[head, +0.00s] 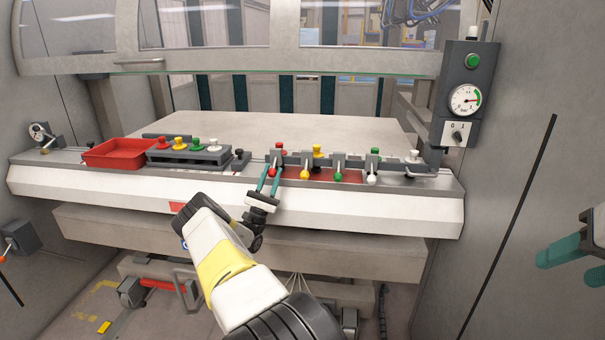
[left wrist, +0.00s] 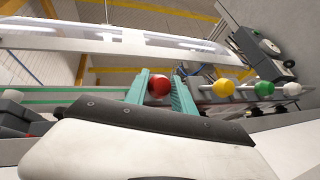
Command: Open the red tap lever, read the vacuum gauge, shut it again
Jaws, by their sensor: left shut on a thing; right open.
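The red tap lever (head: 272,173) is the leftmost in a row of levers on the machine's front ledge. Its red ball also shows in the left wrist view (left wrist: 158,86). My left gripper (head: 271,176) is shut on the red ball, with one teal finger on each side of it. A round gauge (head: 465,100) with a white dial and a green arc sits on the dark post at the right. My right gripper (head: 572,250) is open and empty at the right edge.
Yellow (head: 306,174), green (head: 338,177) and white (head: 371,180) ball levers stand close to the right of the red one. A red tray (head: 114,153) and a rack (head: 188,154) of coloured knobs sit on the left of the ledge. A grey wall is at right.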

